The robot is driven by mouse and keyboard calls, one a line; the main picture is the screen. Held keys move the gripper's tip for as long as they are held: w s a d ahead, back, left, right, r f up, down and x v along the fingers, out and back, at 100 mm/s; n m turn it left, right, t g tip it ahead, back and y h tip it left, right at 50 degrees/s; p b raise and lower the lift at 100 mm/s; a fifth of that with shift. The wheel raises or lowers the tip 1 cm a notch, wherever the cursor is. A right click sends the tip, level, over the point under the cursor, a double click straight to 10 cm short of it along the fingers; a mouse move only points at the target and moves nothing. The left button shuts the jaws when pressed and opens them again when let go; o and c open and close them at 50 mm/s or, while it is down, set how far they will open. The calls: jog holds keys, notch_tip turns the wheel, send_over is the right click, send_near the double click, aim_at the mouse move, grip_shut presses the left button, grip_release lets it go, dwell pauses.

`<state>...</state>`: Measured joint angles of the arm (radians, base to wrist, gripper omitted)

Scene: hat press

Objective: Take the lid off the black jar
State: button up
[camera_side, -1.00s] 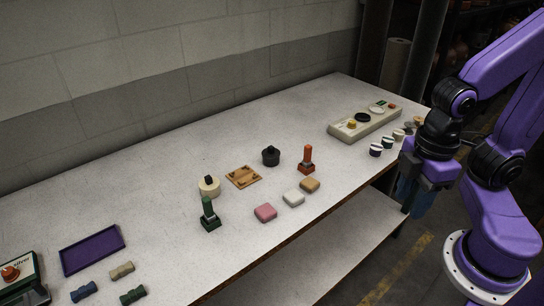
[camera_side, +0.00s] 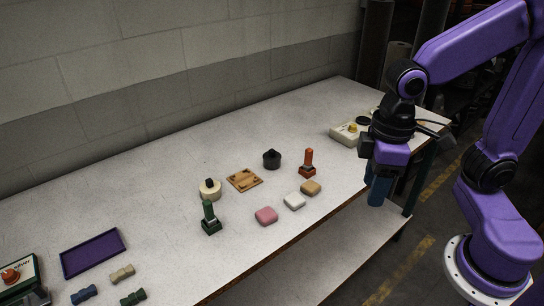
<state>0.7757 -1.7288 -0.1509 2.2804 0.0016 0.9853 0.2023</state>
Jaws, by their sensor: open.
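The black jar (camera_side: 271,159) stands upright on the white table, right of its middle and behind the wooden tile. Its dark lid with a small knob is on top. My gripper (camera_side: 379,190) points down at the table's right front edge, to the right of the jar and well apart from it. It is open with nothing seen between its fingers, which show as a blue block from this side. A cream jar (camera_side: 210,192) with a black knob stands left of the black jar.
A red stamp (camera_side: 307,164) stands between the jar and my gripper. Pink (camera_side: 266,216), white (camera_side: 294,201) and tan (camera_side: 311,188) blocks lie in front. A wooden tile (camera_side: 244,180), green stamp (camera_side: 210,218) and purple tray (camera_side: 92,252) are further left. A beige panel (camera_side: 343,135) is partly hidden behind my arm.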

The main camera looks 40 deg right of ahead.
jog(key=w+a+r+m, duration=0.1)
jog(key=w+a+m, duration=0.15)
jog(key=w, duration=0.35)
jog(key=w+a+r+m, duration=0.1)
jog(key=w+a+m, duration=0.1)
jog(key=w+m, duration=0.35)
jog(key=m, duration=1.9)
send_over(272, 154)
jog(key=w+d, duration=0.2)
notch_tip(272, 154, down, 3)
jog(key=f, duration=1.1)
jog(key=shift+s+a+f, duration=0.15)
jog(key=shift+s+f, duration=0.05)
jog(key=shift+f, duration=0.1)
jog(key=f, duration=0.4)
jog(key=shift+s+a+f, duration=0.15)
jog(key=shift+s+a, duration=0.05)
jog(key=shift+s, duration=0.2)
jog(key=shift+f, duration=0.6)
jog(key=shift+c, duration=0.3)
